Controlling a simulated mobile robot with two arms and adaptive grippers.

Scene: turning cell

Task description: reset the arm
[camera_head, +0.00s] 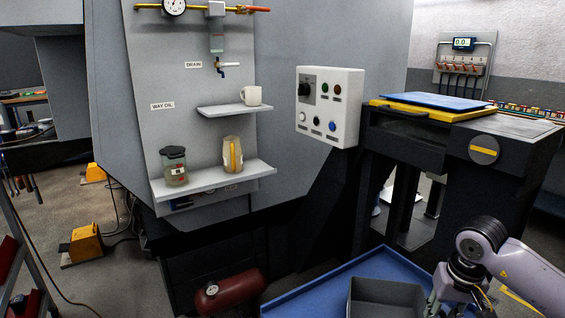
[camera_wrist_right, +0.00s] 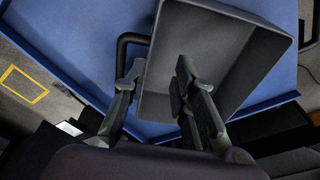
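My right arm comes in at the lower right of the head view, with its gripper (camera_head: 449,300) low beside a dark grey bin (camera_head: 385,292). In the right wrist view the two fingers of my right gripper (camera_wrist_right: 158,80) stand apart, so it is open. One finger is over the inside of the grey bin (camera_wrist_right: 235,45), the other outside its near wall, by a black handle (camera_wrist_right: 126,44). I cannot tell whether either finger touches the bin. My left arm and gripper are not in view.
The bin sits on a blue tray (camera_head: 322,283). A control box (camera_head: 330,105) and shelves with a mug (camera_head: 251,95), a lidded jar (camera_head: 174,166) and a jug (camera_head: 232,154) are on the grey machine. A dark bench (camera_head: 500,170) stands behind my right arm.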

